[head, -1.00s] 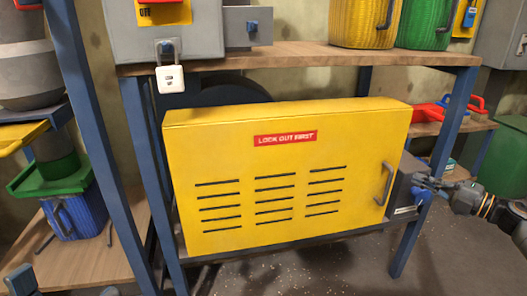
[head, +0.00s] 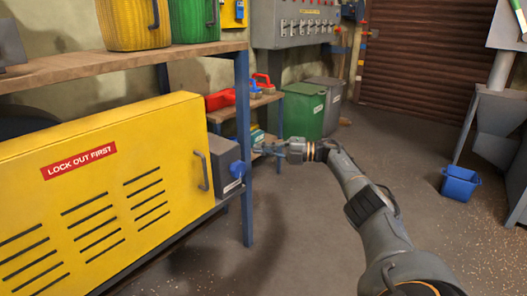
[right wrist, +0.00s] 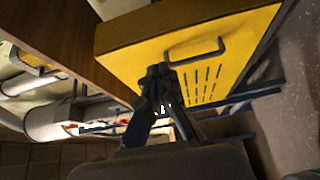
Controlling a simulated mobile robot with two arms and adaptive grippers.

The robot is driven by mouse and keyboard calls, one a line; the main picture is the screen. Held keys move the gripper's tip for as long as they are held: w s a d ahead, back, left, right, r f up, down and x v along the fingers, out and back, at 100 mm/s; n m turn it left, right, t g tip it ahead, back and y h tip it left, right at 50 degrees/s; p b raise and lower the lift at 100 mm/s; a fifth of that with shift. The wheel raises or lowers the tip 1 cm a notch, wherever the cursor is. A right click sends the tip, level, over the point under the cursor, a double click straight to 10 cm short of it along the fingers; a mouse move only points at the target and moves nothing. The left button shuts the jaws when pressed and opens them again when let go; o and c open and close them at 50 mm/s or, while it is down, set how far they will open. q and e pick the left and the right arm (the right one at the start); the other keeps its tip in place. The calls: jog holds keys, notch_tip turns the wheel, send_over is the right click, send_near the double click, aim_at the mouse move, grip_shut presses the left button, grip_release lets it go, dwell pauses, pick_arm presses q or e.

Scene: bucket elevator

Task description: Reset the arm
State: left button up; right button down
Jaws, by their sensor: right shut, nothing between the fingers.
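My right arm reaches in from the lower right of the head view. My right gripper (head: 262,149) is shut and empty. It is just right of the grey box (head: 219,160) with the blue knob (head: 237,168), and appears apart from the knob. In the right wrist view, the dark fingers of my right gripper (right wrist: 161,78) are together, with the yellow guard's handle beyond them. My left gripper is not in view.
The yellow guard (head: 165,130) marked "LOCK OUT FIRST" is at left, below a wooden shelf (head: 120,68). A blue post (head: 246,205) stands near my gripper. Green bin (head: 302,110) and blue bucket (head: 460,183) stand farther off. Floor in the middle is clear.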

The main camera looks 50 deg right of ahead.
jog(key=shift+d, duration=0.3)
